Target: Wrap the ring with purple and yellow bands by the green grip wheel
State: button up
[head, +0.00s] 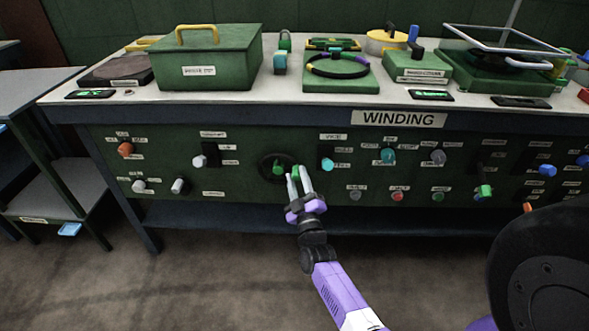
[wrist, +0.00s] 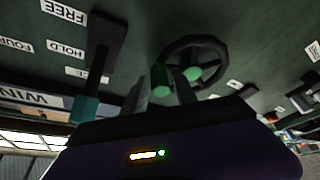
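The ring (head: 340,66) is dark with purple and yellow bands and lies on a green block on the bench top. The grip wheel (head: 269,162) is a dark wheel on the green front panel, with a green grip sticking out; in the wrist view the wheel (wrist: 218,50) shows its green hub and the green grip (wrist: 160,79). My gripper (head: 299,172) is at the wheel's right side. Its two fingers look apart, with the grip between their tips in the wrist view (wrist: 161,88). Contact with the grip cannot be made out.
A teal-tipped lever (head: 327,164) sits just right of my gripper, also close in the wrist view (wrist: 85,108). Several knobs and switches line the panel. The floor in front is clear.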

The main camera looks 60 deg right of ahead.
aim_at(294, 166)
jog(key=shift+x, duration=2.05)
jog(key=shift+c, duration=0.4)
grip_shut()
